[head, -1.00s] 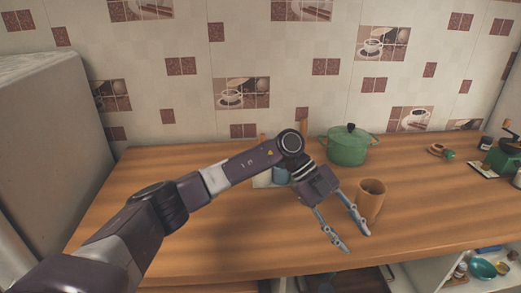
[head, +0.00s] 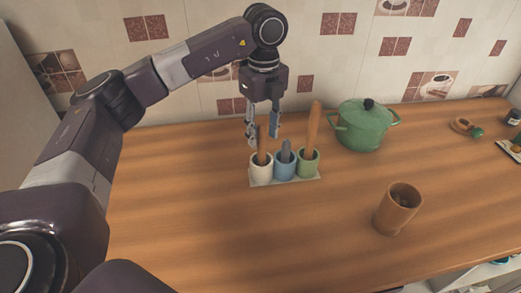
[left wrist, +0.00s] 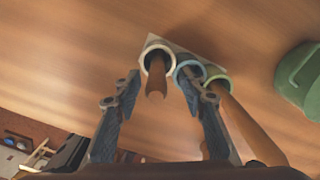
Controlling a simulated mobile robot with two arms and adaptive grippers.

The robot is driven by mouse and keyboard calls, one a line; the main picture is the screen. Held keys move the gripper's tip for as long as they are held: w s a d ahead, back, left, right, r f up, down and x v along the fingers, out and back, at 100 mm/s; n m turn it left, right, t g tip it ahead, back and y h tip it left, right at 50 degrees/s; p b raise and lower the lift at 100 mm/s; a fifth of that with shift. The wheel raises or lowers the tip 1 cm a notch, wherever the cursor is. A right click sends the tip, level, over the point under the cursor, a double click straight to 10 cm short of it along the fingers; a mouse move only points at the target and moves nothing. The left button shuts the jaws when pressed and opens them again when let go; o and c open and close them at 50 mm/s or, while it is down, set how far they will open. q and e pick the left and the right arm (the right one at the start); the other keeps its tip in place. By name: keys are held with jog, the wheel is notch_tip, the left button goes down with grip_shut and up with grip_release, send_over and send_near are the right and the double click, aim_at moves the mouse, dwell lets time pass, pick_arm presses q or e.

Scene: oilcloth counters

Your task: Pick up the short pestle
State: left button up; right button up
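A rack (head: 313,180) holds a white cup (head: 261,173), a blue cup (head: 285,170) and a green cup (head: 308,166). A brown pestle (head: 262,148) stands in the white cup, a grey one (head: 286,152) in the blue cup, and a long brown one (head: 313,128) in the green cup. The grey one sticks out least. My left gripper (head: 263,137) points down, open, above the white cup. In the left wrist view the brown pestle (left wrist: 156,78) shows between its fingers; the right finger partly covers the grey pestle. My right gripper is out of view.
A green lidded pot (head: 362,128) stands right of the rack, near the tiled wall. A wooden cup (head: 398,208) stands nearer the front. The wooden counter (head: 215,230) in front of the rack is clear.

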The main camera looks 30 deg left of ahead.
aim_at(262, 151)
pick_arm(q)
jog(key=shift+s+f+p, duration=0.25)
jog(key=shift+f+p, duration=0.2)
jog(key=shift+f, duration=0.4)
jog(key=f, duration=0.2)
jog(key=f+p, duration=0.1)
jog(key=shift+w+a+f, duration=0.1)
jog(key=shift+a+f, duration=0.1)
jog(key=shift+f, duration=0.55)
jog(key=shift+d, duration=0.1)
jog(key=shift+c, duration=0.4)
grip_shut()
